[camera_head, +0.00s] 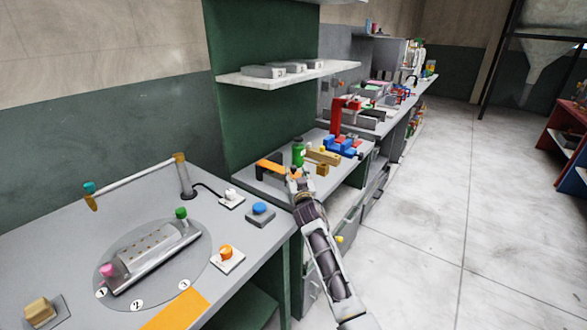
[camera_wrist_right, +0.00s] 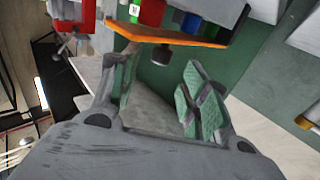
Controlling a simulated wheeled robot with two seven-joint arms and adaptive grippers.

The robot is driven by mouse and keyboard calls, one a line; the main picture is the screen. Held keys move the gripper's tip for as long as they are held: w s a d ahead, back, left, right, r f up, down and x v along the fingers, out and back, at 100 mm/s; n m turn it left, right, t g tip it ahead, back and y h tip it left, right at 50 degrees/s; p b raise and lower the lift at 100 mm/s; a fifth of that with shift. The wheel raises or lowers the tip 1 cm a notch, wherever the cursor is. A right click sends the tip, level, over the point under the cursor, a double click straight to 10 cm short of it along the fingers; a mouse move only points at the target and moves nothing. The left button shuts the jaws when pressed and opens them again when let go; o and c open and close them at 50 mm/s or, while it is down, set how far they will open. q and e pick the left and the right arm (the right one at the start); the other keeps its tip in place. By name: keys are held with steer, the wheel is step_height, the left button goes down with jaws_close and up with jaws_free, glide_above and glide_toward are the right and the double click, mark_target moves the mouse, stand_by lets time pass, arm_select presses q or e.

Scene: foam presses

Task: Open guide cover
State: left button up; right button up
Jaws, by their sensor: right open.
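An orange flat piece (camera_head: 270,166), which may be the guide cover, sits on the second bench, left of a green bottle-like part (camera_head: 298,152). In the wrist view the orange piece (camera_wrist_right: 170,33) spans the top, with a small dark knob (camera_wrist_right: 162,54) at its edge. My right gripper (camera_head: 294,176) is at the front of this bench, close to the orange piece. In the wrist view my right gripper (camera_wrist_right: 160,92) is open, its green-padded fingers apart with nothing between them. The knob shows beyond the finger gap; whether anything touches is unclear. My left gripper is out of view.
The near bench (camera_head: 60,240) bears a round plate with a slotted metal block (camera_head: 155,255), a hinged bar (camera_head: 135,178) and several buttons. A yellow block (camera_head: 322,157) and a red and blue press (camera_head: 343,140) stand beyond my right gripper. The floor at right is clear.

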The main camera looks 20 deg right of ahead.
mark_target(294, 169)
steer(key=shift+w+d, duration=0.2)
steer(key=shift+w, duration=1.35)
steer(key=shift+w+d, duration=0.15)
steer(key=shift+w, duration=1.4)
jaws_close()
